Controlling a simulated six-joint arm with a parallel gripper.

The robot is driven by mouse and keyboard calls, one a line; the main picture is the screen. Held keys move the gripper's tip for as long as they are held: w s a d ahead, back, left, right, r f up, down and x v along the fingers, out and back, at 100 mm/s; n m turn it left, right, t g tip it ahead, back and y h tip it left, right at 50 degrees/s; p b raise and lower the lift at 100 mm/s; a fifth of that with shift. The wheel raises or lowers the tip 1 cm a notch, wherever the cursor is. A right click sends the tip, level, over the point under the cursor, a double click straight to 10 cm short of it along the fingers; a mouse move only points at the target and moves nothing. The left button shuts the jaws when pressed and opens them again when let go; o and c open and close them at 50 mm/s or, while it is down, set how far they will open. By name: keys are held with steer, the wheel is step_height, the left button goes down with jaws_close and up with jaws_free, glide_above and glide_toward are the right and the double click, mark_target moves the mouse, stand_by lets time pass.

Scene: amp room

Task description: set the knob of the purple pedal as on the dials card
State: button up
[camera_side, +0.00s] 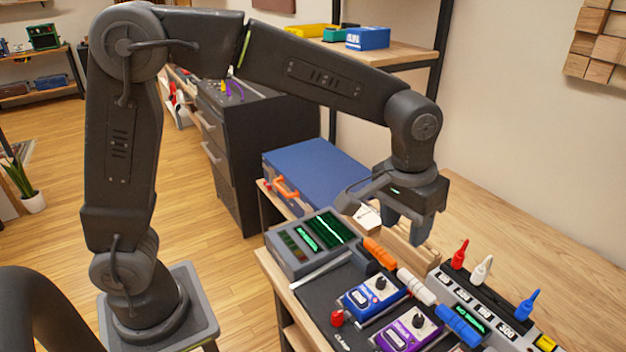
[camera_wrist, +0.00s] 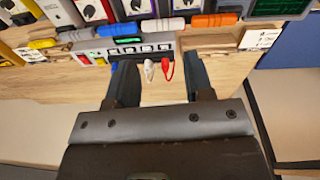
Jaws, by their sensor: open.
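The purple pedal (camera_side: 402,336) sits on the dark mat at the front of the bench, with a dark knob on a white dial (camera_side: 418,321). In the wrist view a purple pedal (camera_wrist: 94,17) is cut off at the top edge. My gripper (camera_side: 385,218) is open and empty, above the bench behind the pedals; its two fingers (camera_wrist: 160,72) are spread wide in the wrist view. A white card (camera_side: 367,216) stands partly behind my gripper. A printed card (camera_wrist: 260,39) shows at right in the wrist view. Its marks are too small to read, and I cannot tell if it is the dials card.
A blue pedal (camera_side: 372,297) is beside the purple one. Orange (camera_side: 380,253), white (camera_side: 416,286) and blue (camera_side: 458,325) plugs lie behind them. A grey switch box (camera_side: 482,310) with upright red, white and blue plugs stands behind. A scope (camera_side: 312,243) is at left.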

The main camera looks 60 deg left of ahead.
steer(key=s+a+r+t, duration=0.2)
steer(key=s+a+r, duration=0.3)
steer(key=s+a, duration=0.5)
steer(key=shift+r+m+t, duration=0.25)
steer(key=shift+m+t, duration=0.05)
steer(key=m+g, duration=0.3)
steer(key=g, duration=0.1)
glide_above(419, 318)
step_height(419, 318, down, 12)
step_height(419, 318, down, 13)
steer(key=shift+r, duration=0.1)
steer(key=shift+n, duration=0.3)
jaws_close()
